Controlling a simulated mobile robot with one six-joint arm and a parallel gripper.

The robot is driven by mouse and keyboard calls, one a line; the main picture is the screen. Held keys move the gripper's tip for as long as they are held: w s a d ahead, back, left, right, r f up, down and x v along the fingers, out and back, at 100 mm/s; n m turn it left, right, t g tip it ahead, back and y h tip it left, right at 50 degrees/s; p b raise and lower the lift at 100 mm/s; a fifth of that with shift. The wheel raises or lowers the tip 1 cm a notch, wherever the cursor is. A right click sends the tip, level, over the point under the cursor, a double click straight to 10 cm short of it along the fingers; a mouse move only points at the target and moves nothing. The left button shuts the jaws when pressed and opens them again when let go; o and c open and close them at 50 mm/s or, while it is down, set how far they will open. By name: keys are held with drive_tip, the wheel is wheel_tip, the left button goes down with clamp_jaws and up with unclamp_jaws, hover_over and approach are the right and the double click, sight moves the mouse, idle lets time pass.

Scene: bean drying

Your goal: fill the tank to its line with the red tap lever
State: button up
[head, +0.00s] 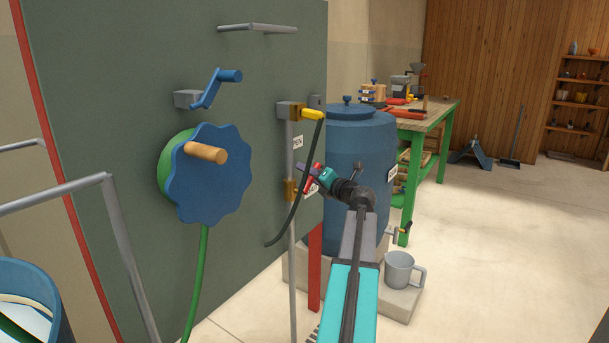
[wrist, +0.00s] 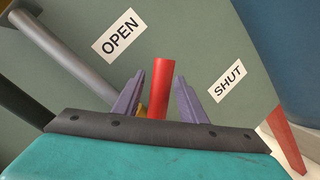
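The red tap lever (wrist: 159,85) stands between the two purple fingers of my gripper (wrist: 159,98) in the wrist view, with a gap visible on each side. My gripper is open around it. An OPEN label (wrist: 118,34) is on the panel up and left of the lever, and a SHUT label (wrist: 227,80) is to its right. In the head view the red lever (head: 309,186) shows beside my gripper (head: 306,172), near a brass valve (head: 290,190) on a grey pipe. The blue lidded tank (head: 350,130) stands behind my gripper. No fill line or water level shows on it.
A yellow-handled tap (head: 312,113) sits above on the panel (head: 120,90), with a black hose (head: 297,200) hanging nearby. A blue handwheel (head: 215,190) and blue crank (head: 215,88) stick out to the left. A grey mug (head: 399,270) stands below the tank. Open floor lies right.

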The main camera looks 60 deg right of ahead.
drive_tip(key=shift+w+d, duration=0.25)
drive_tip(key=shift+w, duration=0.45)
clamp_jaws()
